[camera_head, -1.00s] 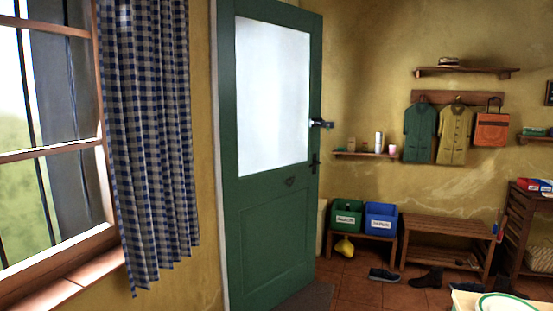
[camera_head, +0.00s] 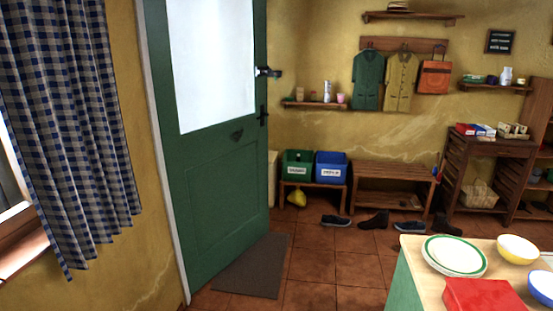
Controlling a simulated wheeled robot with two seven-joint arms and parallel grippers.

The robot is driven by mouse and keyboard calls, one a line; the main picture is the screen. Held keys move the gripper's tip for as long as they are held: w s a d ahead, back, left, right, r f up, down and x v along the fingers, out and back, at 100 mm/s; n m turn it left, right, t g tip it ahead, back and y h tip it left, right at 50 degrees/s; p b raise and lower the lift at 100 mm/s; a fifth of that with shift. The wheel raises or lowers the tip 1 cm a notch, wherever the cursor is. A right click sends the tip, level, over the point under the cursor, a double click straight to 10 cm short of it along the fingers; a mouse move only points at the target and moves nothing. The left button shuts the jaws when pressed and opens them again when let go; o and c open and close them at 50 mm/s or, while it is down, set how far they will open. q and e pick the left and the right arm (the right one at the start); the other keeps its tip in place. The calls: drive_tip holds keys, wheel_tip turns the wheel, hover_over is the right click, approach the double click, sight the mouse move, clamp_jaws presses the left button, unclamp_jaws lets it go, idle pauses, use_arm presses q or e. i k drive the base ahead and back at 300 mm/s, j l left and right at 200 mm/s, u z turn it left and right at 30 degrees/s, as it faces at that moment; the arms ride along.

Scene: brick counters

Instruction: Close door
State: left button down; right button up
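A green door (camera_head: 222,190) with a large pale glass pane (camera_head: 216,60) stands open into the room, left of the picture's middle. Its left edge meets the white frame (camera_head: 163,150) in the yellow wall. Neither of my grippers shows in the head view.
A dark mat (camera_head: 252,268) lies on the tiles by the door. A counter (camera_head: 408,262) with plates and bowls stands at the lower right. Shoes (camera_head: 374,221) lie before a wooden bench (camera_head: 392,180). Tiled floor (camera_head: 335,268) between mat and counter is clear.

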sight(217, 174)
drive_tip(key=i, duration=2.25)
